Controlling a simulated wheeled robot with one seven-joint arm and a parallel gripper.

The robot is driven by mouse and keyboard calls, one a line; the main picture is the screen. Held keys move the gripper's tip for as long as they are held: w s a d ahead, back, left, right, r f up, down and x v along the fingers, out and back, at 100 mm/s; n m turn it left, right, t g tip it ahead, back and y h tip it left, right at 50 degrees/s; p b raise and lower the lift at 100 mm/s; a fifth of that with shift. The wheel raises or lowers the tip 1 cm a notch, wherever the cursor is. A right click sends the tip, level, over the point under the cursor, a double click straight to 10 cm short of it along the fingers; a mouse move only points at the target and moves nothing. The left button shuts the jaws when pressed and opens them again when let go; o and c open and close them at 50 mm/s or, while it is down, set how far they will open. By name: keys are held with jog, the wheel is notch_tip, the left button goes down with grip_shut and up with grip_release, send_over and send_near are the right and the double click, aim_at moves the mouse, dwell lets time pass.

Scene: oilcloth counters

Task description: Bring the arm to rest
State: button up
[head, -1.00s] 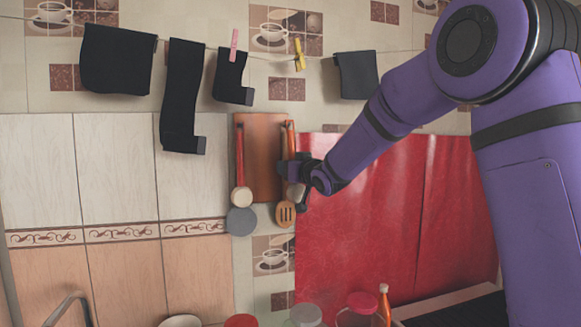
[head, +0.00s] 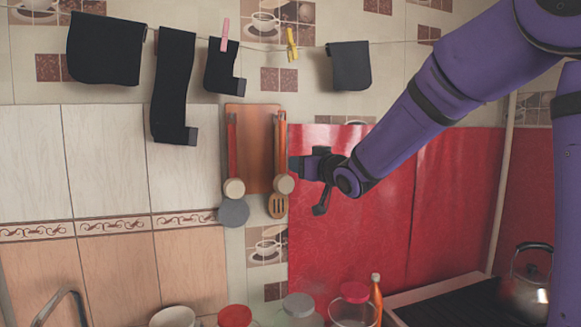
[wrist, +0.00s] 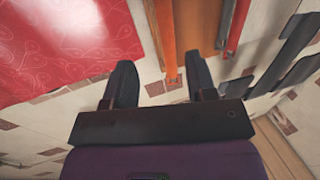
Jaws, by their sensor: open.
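My gripper (head: 303,172) is at the end of my purple arm, in front of the red oilcloth on the wall, in the middle of the head view. In the wrist view its two dark fingers (wrist: 162,92) stand apart with nothing between them. The hanging utensils, a slotted spatula (head: 277,204) and a grey-ended utensil (head: 233,212), are just left of my gripper, in front of a wooden board (head: 257,150). My gripper looks apart from them.
Black cloths (head: 175,85) hang on a line above, with a pink peg (head: 225,35) and a yellow peg (head: 292,44). A kettle (head: 528,282) stands at the lower right. Red oilcloth (head: 460,190) covers the right wall.

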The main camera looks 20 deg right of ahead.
jog(key=s+d+f+m+g+h, duration=0.1)
jog(key=s+f+g, duration=0.2)
jog(key=s, duration=0.9)
jog(key=s+d+f+m+g+h, duration=0.1)
jog(key=s+g, duration=0.4)
jog(key=s, duration=0.8)
jog(key=s+d+f+m+g+h, duration=0.1)
jog(key=s+f+g, duration=0.3)
jog(key=s, duration=0.9)
jog(key=shift+s+d+f+h, duration=0.15)
jog(key=shift+d+f+h, duration=0.15)
jog(key=shift+f+h, duration=0.6)
